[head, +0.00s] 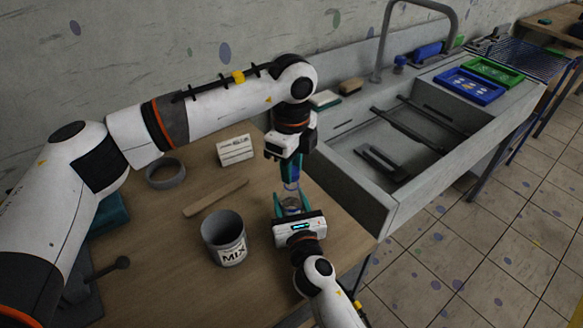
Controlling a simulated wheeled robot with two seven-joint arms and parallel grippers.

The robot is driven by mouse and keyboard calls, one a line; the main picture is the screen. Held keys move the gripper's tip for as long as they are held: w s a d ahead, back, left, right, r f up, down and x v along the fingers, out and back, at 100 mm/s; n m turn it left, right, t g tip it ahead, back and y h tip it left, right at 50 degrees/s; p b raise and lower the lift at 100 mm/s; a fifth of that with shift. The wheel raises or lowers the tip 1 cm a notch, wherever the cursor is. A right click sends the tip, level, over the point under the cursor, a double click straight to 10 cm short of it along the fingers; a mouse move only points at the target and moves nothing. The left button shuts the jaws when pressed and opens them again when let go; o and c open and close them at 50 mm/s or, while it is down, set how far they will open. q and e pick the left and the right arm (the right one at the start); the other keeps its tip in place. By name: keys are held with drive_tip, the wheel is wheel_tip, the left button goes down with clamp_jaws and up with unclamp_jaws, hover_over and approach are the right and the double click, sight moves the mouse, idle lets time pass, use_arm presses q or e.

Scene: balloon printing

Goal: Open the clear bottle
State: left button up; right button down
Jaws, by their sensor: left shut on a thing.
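The clear bottle (291,205) stands near the right edge of the wooden table and is mostly hidden by my grippers. A small blue cap (291,186) shows at its top. My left gripper (291,182) points down from above and is shut on this cap. My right gripper (292,202) comes in from the front at a lower height, with its teal fingers on either side of the bottle. I cannot tell whether those fingers press on it. I also cannot tell whether cap and bottle are apart.
A grey can marked MIX (224,238) stands left of the grippers. A wooden stick (215,197), a grey ring-shaped bowl (165,173) and a pale box (235,150) are behind it. A grey sink (400,140) adjoins the table on the right, with blue (468,86) and green (493,71) trays beyond.

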use_arm(q)
drive_tip(key=shift+r, duration=0.35)
drive_tip(key=shift+r, duration=1.95)
use_arm(e)
drive_tip(key=c, duration=0.6)
unclamp_jaws()
